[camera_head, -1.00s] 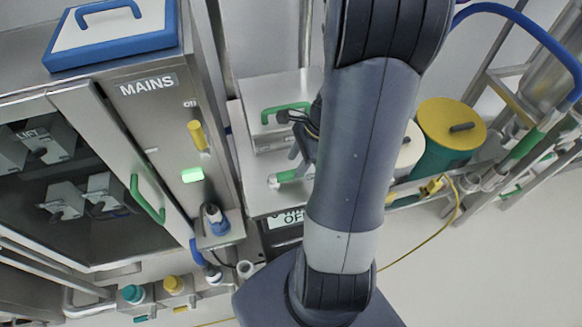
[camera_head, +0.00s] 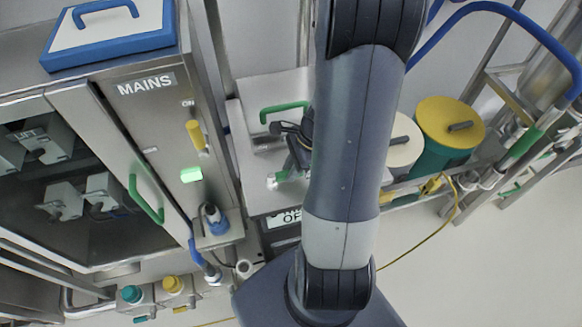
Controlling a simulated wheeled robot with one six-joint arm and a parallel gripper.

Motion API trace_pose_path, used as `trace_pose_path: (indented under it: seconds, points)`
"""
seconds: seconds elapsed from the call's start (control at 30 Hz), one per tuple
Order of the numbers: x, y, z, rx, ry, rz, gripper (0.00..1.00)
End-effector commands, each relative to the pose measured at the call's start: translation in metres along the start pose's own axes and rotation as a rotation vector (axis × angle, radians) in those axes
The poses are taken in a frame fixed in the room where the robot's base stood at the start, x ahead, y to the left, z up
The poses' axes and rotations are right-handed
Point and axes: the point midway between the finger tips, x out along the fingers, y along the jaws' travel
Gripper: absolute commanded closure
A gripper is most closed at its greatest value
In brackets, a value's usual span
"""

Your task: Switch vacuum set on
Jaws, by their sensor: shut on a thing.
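A pale box-like unit (camera_head: 245,90) stands in the middle, with a green handle (camera_head: 284,110) on top. I cannot tell for sure that it is the vacuum set. My gripper (camera_head: 290,165) is over this unit, largely hidden by my own arm. A label (camera_head: 285,219) below is partly covered.
On the left is a MAINS cabinet (camera_head: 150,110) with a yellow lever (camera_head: 196,134), a lit green lamp (camera_head: 191,174) and a small "ON" mark. A yellow-lidded green drum (camera_head: 449,123) and a blue hose (camera_head: 490,8) are at right. Floor is clear at lower right.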

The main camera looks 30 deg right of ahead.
Motion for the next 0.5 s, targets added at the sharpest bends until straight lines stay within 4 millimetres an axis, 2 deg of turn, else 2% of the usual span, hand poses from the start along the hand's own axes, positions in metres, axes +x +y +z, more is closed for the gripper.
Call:
trace_pose_path:
  seconds: [0.03, 0.13, 0.5]
  points:
    - [0.0, 0.0002, 0.0, 0.0, 0.0, 0.0, 0.92]
    - [0.0, 0.0002, 0.0, 0.0, 0.0, 0.0, 1.0]
    - [0.0, 0.0001, 0.0001, -0.003, 0.0, 0.002, 1.0]
